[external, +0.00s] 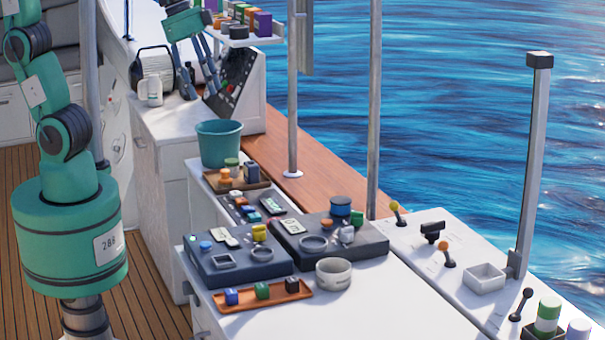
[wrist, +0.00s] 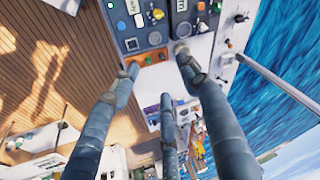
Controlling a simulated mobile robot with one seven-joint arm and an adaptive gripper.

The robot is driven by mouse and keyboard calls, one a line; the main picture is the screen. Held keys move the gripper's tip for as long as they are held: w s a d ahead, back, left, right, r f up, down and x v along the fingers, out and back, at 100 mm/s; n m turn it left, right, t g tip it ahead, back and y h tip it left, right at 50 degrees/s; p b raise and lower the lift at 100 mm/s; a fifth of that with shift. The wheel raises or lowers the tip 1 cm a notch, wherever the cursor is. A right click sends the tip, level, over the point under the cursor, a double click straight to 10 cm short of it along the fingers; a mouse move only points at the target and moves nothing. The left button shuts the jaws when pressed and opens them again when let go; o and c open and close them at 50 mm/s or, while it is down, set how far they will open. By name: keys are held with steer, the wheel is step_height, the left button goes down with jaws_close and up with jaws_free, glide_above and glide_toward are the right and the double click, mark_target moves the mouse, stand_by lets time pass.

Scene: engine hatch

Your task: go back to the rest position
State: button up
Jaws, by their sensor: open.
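My gripper (external: 203,86) hangs at the upper left of the external view, fingers down, in front of a dark sloped control panel (external: 234,82). Its upper part is green and its fingers are grey. In the wrist view my gripper (wrist: 160,70) shows three grey fingers spread apart with nothing between them. It is open and empty. In the external view part of my arm runs out of the top of the picture.
Two dark panels (external: 232,272) (external: 352,254) with buttons and sockets lie on the white counter. An orange tray (external: 283,303) with blocks, a white bowl (external: 334,273) and a teal bucket (external: 219,143) stand near them. Metal posts (external: 375,110) rise beside the water.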

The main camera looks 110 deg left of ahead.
steer(key=s+d+f+n, duration=0.1)
steer(key=s+d, duration=0.1)
steer(key=s, duration=0.5)
steer(key=s+d+f+n+t+b, duration=0.1)
steer(key=s+d+f, duration=0.1)
steer(key=s, duration=0.5)
steer(key=shift+d+t, duration=0.2)
steer(key=shift+t, duration=0.1)
steer(key=shift+f, duration=0.1)
